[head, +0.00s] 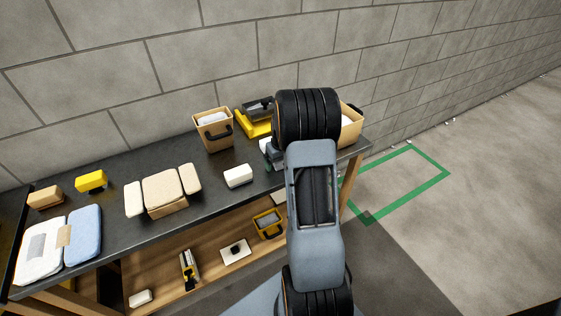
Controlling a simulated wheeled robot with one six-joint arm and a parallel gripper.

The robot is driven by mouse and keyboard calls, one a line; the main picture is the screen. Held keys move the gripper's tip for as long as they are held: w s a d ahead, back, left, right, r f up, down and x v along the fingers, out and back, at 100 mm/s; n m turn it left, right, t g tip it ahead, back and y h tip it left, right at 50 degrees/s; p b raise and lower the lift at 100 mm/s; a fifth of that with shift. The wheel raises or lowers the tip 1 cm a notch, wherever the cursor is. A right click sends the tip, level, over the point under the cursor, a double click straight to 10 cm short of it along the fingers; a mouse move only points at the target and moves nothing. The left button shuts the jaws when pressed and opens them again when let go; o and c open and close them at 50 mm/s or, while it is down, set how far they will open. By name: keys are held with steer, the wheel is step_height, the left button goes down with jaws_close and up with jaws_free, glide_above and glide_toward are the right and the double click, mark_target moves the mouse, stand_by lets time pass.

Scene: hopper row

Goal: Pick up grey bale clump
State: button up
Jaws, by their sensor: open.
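No object is clearly recognisable as the grey bale clump. A pale greyish lump (212,119) lies inside the tan bin with a dark handle (214,136) at the back of the dark bench. A dark grey block (258,108) sits on a yellow stand (257,129) to its right. My gripper (272,158) shows only in part, low over the bench just left of my arm. It is open, and my arm hides much of it. A small whitish thing (265,146) is close by it, and I cannot tell whether they touch. I see nothing held.
A white block (238,176) lies left of my gripper. A second tan bin (350,125) is partly behind my arm. Tan pads (164,192), a yellow block (91,181) and a blue pad (83,235) lie farther left. The lower shelf holds small items. Floor inside the green outline (407,152) is clear.

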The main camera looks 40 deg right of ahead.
steer(key=shift+c, duration=0.3)
steer(key=c, duration=0.9)
steer(key=shift+r, duration=0.45)
step_height(320, 180, up, 2)
steer(key=shift+r, duration=0.2)
steer(key=s+a+r, duration=0.2)
steer(key=a+r, duration=0.1)
steer(key=s+a+r, duration=0.3)
steer(key=a, duration=0.1)
steer(key=s+a+r+b, duration=0.1)
steer(key=s+a+r, duration=0.2)
steer(key=a, duration=0.1)
steer(key=shift+s+r, duration=0.25)
steer(key=shift+r, duration=0.1)
